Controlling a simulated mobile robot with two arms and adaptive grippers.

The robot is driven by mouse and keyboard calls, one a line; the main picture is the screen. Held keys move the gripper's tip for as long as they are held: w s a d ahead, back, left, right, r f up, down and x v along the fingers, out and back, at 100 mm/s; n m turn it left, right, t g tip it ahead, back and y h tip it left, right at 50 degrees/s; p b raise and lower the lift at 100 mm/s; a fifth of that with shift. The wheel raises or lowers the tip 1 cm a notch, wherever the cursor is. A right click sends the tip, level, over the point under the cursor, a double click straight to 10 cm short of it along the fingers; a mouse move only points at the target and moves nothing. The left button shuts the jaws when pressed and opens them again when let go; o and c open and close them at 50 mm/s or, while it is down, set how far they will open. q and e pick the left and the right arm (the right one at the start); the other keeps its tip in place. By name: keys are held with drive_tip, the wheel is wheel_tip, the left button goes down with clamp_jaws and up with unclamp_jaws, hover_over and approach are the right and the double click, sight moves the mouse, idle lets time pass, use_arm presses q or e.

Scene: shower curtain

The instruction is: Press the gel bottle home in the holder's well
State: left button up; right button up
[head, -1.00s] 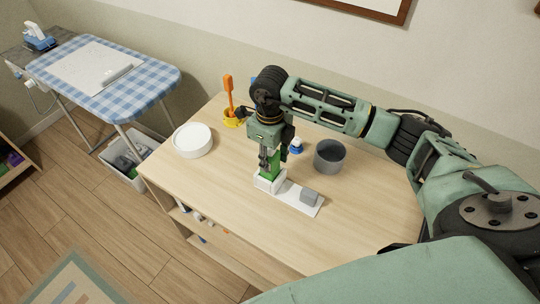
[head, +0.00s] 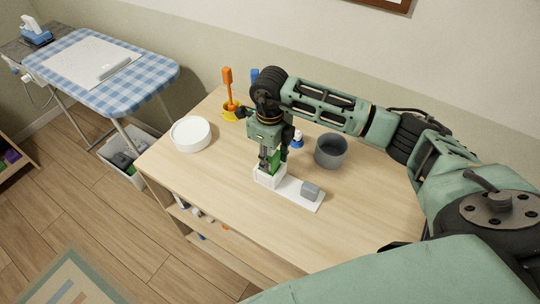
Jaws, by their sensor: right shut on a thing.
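The green gel bottle (head: 277,160) stands about upright in the well of the white holder (head: 295,193) on the table. Its lower end is hidden by the well's walls, so I cannot tell whether it touches the bottom. My right gripper (head: 268,163) reaches down from above and is shut on the bottle, with its fingers close above the well's rim. The gripper hides much of the bottle's upper part. A grey block (head: 311,190) sits at the right end of the holder's flat base. My left gripper is not in view.
A round white dish (head: 191,134) stands to the left and a grey bowl (head: 331,150) to the right on the wooden table (head: 225,195). Behind are a yellow cup with an orange brush (head: 228,88) and a blue-and-white item (head: 297,140). The table's front is clear.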

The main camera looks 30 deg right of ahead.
drive_tip(key=shift+f, duration=0.35)
drive_tip(key=o, duration=1.4)
drive_tip(key=shift+c, duration=0.2)
wheel_tip(320, 180, up, 12)
drive_tip(key=shift+f, duration=0.15)
wheel_tip(320, 180, up, 4)
drive_tip(key=shift+r+p, duration=0.25)
drive_tip(key=shift+p, duration=0.8)
